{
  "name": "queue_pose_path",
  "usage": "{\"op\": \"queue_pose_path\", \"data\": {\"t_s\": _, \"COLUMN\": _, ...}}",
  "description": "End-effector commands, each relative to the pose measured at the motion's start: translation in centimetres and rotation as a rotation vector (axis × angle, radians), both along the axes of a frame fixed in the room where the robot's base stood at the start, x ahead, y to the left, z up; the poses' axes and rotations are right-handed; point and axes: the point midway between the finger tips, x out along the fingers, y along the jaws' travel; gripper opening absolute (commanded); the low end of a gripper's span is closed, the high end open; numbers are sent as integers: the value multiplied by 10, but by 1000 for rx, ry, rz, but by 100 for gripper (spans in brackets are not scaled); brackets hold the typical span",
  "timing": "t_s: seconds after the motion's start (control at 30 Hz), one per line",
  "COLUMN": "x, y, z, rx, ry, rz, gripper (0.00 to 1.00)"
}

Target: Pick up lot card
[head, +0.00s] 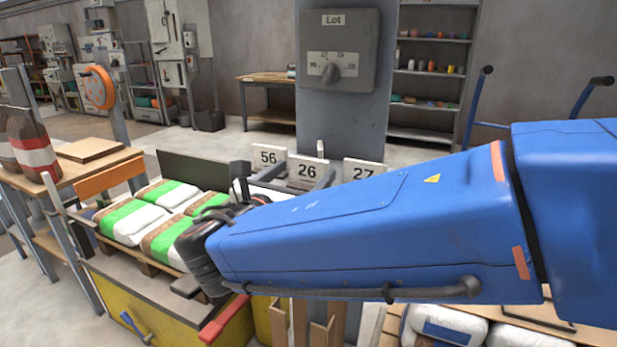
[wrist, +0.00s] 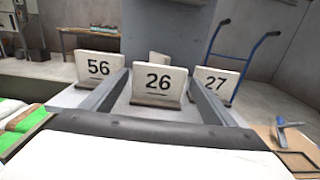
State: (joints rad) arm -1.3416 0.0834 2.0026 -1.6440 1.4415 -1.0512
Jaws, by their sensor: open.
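Three white cards with black numbers stand upright in dark bases: card 56 (head: 268,156), card 26 (head: 306,171) and card 27 (head: 362,171). In the wrist view, card 56 (wrist: 98,67) is left, card 26 (wrist: 158,82) in the middle and card 27 (wrist: 218,82) right. Another pale card (wrist: 159,58) is mostly hidden behind card 26. My gripper (wrist: 160,77) is open, its two grey fingers on either side of card 26. Gaps show between the fingers and that card. Card 27 is partly covered by the right finger.
A grey panel marked Lot, with a knob (head: 338,50), is on the column behind the cards. White and green bags (head: 130,222) lie on a pallet at left. A blue-handled hand truck (head: 488,124) stands behind at right.

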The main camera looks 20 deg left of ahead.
Motion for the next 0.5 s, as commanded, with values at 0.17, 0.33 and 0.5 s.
{"op": "queue_pose_path", "data": {"t_s": 0.17, "x": 25, "y": -1, "z": 2, "rx": 0, "ry": -1, "rz": -2, "gripper": 80}}
{"op": "queue_pose_path", "data": {"t_s": 0.33, "x": 39, "y": -2, "z": 2, "rx": 0, "ry": 0, "rz": -1, "gripper": 80}}
{"op": "queue_pose_path", "data": {"t_s": 0.5, "x": 39, "y": -2, "z": 2, "rx": 0, "ry": 0, "rz": 0, "gripper": 80}}
